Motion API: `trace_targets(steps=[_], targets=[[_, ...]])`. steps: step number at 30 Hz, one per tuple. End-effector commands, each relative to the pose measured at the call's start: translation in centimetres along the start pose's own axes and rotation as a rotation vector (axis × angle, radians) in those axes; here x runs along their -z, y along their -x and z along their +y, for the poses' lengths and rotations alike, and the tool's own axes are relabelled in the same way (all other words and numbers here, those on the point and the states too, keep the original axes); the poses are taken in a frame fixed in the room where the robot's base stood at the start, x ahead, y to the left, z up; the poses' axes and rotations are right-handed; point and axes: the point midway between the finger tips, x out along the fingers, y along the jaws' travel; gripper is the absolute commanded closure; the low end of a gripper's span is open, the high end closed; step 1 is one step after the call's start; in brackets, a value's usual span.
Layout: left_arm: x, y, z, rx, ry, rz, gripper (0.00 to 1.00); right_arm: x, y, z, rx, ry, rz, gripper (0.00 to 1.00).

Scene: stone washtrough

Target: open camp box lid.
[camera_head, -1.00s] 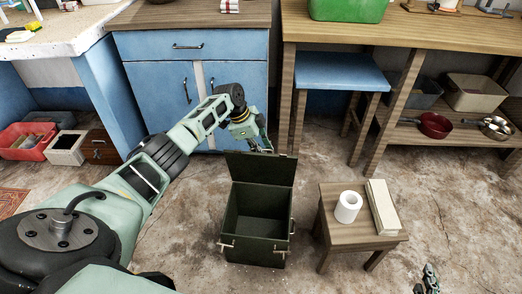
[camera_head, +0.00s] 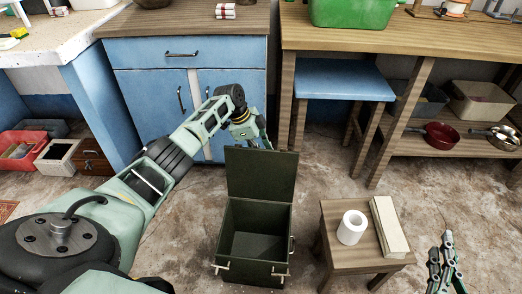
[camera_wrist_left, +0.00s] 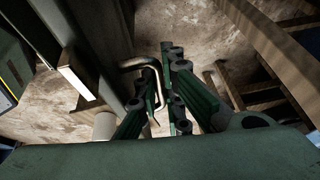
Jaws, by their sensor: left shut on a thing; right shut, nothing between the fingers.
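The dark green camp box (camera_head: 253,245) stands on the floor, and its inside shows empty. Its lid (camera_head: 261,173) stands raised, roughly upright at the back of the box. My left gripper (camera_head: 262,141) is at the lid's top edge, its tips partly hidden behind the lid. In the left wrist view my left gripper (camera_wrist_left: 161,82) is shut on a bent metal handle (camera_wrist_left: 143,62). My right gripper (camera_head: 443,255) is shut and empty at the lower right, apart from the box.
A small wooden stool (camera_head: 345,256) right of the box bears a white roll (camera_head: 351,227) and a pale block (camera_head: 389,226). A blue cabinet (camera_head: 150,82) stands behind. A blue-topped stool (camera_head: 343,77) stands under the wooden workbench (camera_head: 450,42). Floor left of the box is partly covered by my arm.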

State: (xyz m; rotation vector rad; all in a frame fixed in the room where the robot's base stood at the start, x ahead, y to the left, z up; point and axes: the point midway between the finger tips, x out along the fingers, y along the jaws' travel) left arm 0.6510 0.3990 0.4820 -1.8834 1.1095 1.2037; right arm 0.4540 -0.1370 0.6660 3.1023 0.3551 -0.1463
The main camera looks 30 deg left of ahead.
Motion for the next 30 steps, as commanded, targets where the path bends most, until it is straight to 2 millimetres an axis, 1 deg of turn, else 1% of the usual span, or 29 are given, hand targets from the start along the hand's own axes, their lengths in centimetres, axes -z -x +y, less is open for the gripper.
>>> trace_targets(steps=[7, 8, 10, 18, 21, 23, 26, 30], targets=[[0.1, 0.0, -0.3, 0.011, -0.004, 0.003, 1.0, 0.0, 0.0, 0.0, 0.0, 0.0, 0.0, 1.0], [0.1, 0.0, -0.3, 0.011, -0.004, 0.003, 0.9, 0.0, 0.0, 0.0, 0.0, 0.0, 0.0, 1.0], [0.1, 0.0, -0.3, 0.011, -0.003, 0.004, 0.84, 0.0, 0.0, 0.0, 0.0, 0.0, 0.0, 1.0], [0.1, -0.1, -0.2, 0.009, -0.001, 0.003, 0.84, 0.0, 0.0, 0.0, 0.0, 0.0, 0.0, 1.0], [0.1, 0.2, -0.2, 0.008, -0.001, 0.003, 0.84, 0.0, 0.0, 0.0, 0.001, 0.0, 0.001, 1.0], [0.1, 0.7, -0.2, 0.009, -0.001, 0.003, 0.84, 0.0, 0.0, 0.0, 0.001, 0.0, 0.001, 1.0], [0.0, 2.3, -0.3, 0.012, -0.002, 0.003, 0.84, 0.0, 0.0, 0.0, 0.001, 0.0, 0.0, 1.0], [0.1, 5.5, -0.3, 0.015, -0.003, 0.003, 0.84, 0.0, 0.0, 0.0, 0.0, 0.0, 0.0, 1.0]])
